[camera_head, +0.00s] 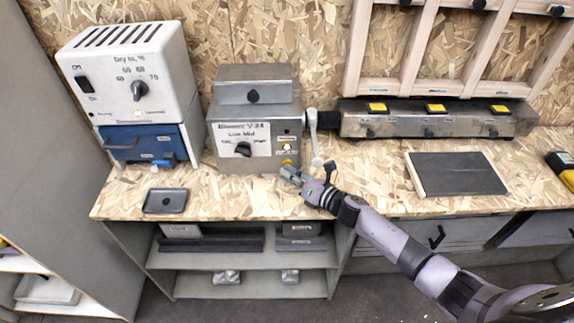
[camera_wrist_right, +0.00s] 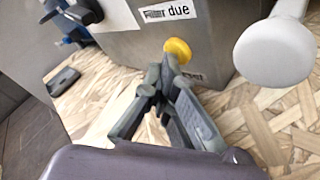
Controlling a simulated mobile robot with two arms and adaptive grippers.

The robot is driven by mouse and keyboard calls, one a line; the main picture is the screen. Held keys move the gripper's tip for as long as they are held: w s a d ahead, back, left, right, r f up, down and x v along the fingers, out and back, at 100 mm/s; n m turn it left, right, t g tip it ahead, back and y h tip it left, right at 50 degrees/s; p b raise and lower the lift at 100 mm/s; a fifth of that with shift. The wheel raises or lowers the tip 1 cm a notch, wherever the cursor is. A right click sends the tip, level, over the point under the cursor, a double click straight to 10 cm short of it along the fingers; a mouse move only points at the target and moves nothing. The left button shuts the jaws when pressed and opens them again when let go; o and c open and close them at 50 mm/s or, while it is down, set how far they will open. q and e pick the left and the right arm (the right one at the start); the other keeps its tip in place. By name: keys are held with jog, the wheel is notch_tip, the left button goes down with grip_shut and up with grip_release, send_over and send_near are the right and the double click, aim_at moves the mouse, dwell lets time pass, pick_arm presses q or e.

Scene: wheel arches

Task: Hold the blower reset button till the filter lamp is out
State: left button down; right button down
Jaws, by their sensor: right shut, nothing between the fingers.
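The blower (camera_head: 228,158) is a grey metal box on the bench with a dial and labels on its front. Its round yellow reset button (camera_head: 287,162) is low at the front right; the wrist view shows it large (camera_wrist_right: 179,48), under a "Filter due" label. A small pale yellow lamp (camera_head: 288,146) shows above it in the head view; it is too small to tell surely whether it is lit. My right gripper (camera_head: 284,171) is shut and empty. Its fingertips (camera_wrist_right: 168,65) overlap the button's lower left edge in the wrist view; I cannot tell if they touch it. My left gripper is out of view.
A light handle (camera_head: 314,140) hangs at the blower's right side, with its round end (camera_wrist_right: 273,52) close right of the button. A white dryer (camera_head: 125,75) stands left. A dark tray (camera_head: 166,201) and a dark panel (camera_head: 455,174) lie on the bench. The front bench between them is mostly clear.

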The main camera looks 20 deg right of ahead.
jog(key=shift+s, duration=0.1)
jog(key=shift+s+a, duration=0.2)
jog(key=shift+s, duration=0.6)
jog(key=shift+s+a+p, duration=0.2)
jog(key=shift+s+a, duration=0.05)
jog(key=shift+s, duration=0.55)
jog(key=shift+s+a+p, duration=0.2)
jog(key=shift+s+p, duration=0.05)
jog(key=shift+s, duration=0.55)
jog(key=shift+s+a+p, duration=0.2)
jog(key=shift+s+a, duration=0.05)
jog(key=shift+s, duration=0.55)
